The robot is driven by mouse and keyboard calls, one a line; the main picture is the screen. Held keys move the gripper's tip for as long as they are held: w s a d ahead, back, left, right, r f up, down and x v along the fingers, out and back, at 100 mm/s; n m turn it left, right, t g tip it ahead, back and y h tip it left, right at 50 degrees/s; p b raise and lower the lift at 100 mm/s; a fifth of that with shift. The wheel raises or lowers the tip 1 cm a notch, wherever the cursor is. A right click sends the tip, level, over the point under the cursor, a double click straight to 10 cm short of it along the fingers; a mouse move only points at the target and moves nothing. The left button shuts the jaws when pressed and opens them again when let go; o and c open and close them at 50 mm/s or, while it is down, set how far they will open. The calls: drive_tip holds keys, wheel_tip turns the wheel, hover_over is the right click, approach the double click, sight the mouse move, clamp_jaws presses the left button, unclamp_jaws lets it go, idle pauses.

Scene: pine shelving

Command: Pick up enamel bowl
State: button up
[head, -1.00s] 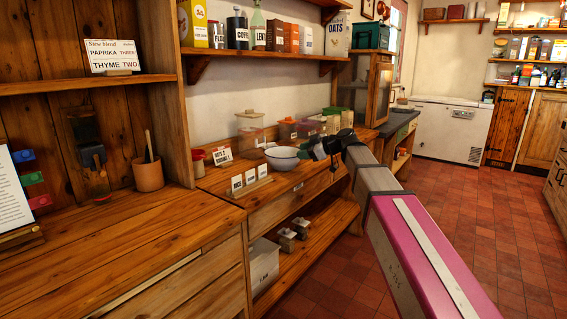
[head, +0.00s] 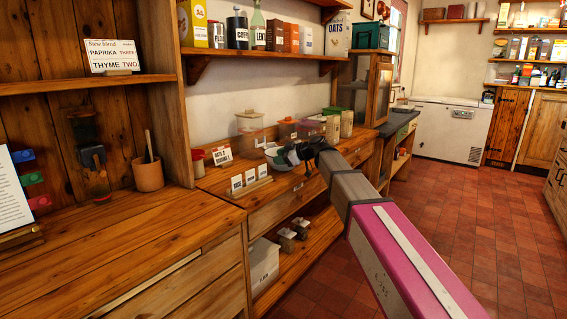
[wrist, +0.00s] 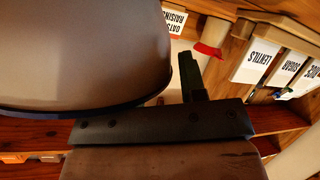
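The enamel bowl (head: 284,166) stands on the wooden counter (head: 222,177). My gripper (head: 303,154) is right at its right side and covers part of it in the head view. In the wrist view the bowl (wrist: 85,50) is very close and fills the upper left, with its dark rim edge in front of part of my gripper's dark palm bar. One finger of my gripper (wrist: 192,75) shows just right of the bowl. The other finger is not visible, and whether the bowl wall is between the fingers cannot be seen.
Small label cards (head: 250,179) stand in front of the bowl. A white-and-red sign (head: 222,155) and clear containers (head: 251,128) stand behind and left. Several jars (head: 332,125) stand to the right. A shelf (head: 280,58) overhangs the counter. The tiled floor (head: 470,230) is clear.

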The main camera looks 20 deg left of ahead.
clamp_jaws()
drive_tip(key=shift+r, duration=0.1)
